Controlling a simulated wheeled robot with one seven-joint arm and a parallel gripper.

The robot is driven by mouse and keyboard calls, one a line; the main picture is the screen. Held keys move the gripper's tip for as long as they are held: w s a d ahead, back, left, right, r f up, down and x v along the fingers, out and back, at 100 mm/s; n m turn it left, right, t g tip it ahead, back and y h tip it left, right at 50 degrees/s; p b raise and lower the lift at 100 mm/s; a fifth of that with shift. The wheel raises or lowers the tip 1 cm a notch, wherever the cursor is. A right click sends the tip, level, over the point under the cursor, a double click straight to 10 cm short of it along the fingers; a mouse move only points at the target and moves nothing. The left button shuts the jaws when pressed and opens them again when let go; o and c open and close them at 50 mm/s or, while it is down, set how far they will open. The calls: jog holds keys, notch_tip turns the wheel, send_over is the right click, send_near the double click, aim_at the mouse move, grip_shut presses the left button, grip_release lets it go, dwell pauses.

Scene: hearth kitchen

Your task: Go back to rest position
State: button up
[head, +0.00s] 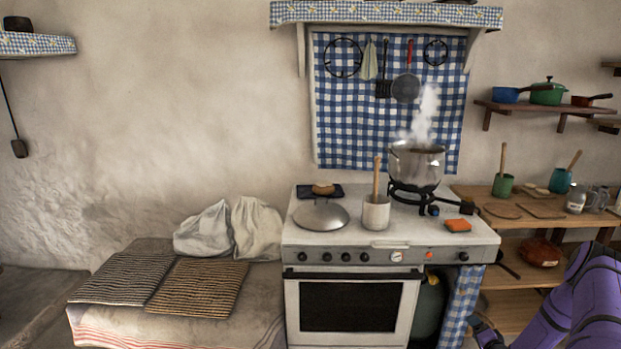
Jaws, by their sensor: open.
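My purple arm reaches in at the lower right corner, in front of the wooden shelves. My gripper (482,332) is the dark part at the arm's end, low at the bottom edge and partly cut off. It is open, and nothing shows in it. It is below and to the right of the stove top (360,226), near a checked cloth (464,300) hanging beside the oven.
A steaming pot (416,165) stands on a burner. A lid (320,214), a crock with a wooden handle (376,213) and an orange sponge (457,225) are on the stove. Shelves (515,276) are close behind my arm. A bench with striped mats (198,287) is at left.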

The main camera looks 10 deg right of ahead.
jog(key=w+a+r+n+g, duration=0.15)
jog(key=w+r, duration=0.25)
jog(key=r, duration=0.4)
jog(key=w+a+r+n+g, duration=0.15)
jog(key=w+r, duration=0.25)
jog(key=r, duration=0.4)
jog(key=w+r+n+g, duration=0.1)
jog(key=w+r+n, duration=0.2)
jog(key=r, duration=0.5)
jog(key=s+a+r+n+g, duration=0.1)
jog(key=a+r+n, duration=0.1)
jog(key=a+r, duration=0.75)
jog(key=s+a+r+n+g, duration=0.15)
jog(key=a+r, duration=0.25)
jog(key=r, duration=1)
jog(key=s+a+r+n+g, duration=0.2)
jog(key=s+a+r, duration=1.2)
jog(key=s+r, duration=0.15)
jog(key=s+a+n+g+y, duration=0.1)
jog(key=s+a, duration=0.4)
jog(key=s, duration=0.6)
jog(key=s+a+n+g+y, duration=0.1)
jog(key=s+a, duration=0.4)
jog(key=s, duration=0.7)
jog(key=shift+a+r+n+y, duration=0.3)
jog(key=shift+n, duration=0.25)
jog(key=shift+c, duration=0.3)
